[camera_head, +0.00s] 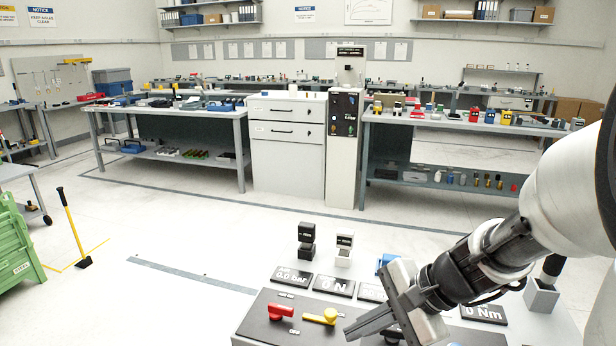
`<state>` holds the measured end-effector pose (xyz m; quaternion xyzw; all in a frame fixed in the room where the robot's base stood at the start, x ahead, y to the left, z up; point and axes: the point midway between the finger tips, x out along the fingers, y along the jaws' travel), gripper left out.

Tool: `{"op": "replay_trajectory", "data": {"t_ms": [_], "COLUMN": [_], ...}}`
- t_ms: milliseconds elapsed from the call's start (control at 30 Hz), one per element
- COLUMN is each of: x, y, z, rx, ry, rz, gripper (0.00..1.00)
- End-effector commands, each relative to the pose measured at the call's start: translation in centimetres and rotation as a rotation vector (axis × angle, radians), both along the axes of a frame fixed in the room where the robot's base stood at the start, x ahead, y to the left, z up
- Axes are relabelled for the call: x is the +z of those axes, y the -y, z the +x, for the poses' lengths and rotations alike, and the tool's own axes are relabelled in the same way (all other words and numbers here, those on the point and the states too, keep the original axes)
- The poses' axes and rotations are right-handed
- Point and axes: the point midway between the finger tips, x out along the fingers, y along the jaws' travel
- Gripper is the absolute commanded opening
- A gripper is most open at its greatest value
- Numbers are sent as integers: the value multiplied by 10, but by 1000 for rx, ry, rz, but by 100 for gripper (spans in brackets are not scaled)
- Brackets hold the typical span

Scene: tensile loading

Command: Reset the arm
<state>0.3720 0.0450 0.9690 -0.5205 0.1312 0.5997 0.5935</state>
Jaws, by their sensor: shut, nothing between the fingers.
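My arm (575,185) reaches in from the right edge over a white bench (262,304). My gripper (362,331) points down and to the left at the bench's front, just right of a yellow handle. Its fingers look closed together with nothing held. The black panel under it carries a red handle (281,312) and the yellow handle (321,317). Part of the bench and panel is hidden behind the gripper and forearm.
Display plates, one reading 0 N (333,286), and two small black and white blocks (307,241) stand behind the panel. Green crates (18,245) and a yellow-handled broom (72,228) are at left. The middle floor is clear; cabinets and workbenches line the back.

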Motion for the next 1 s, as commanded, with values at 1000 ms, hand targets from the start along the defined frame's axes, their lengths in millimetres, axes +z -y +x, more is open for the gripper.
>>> {"op": "replay_trajectory", "data": {"t_ms": [1000], "x": [190], "y": [45], "z": [-102], "rx": [913], "ry": [539], "rz": [-966], "gripper": [0]}}
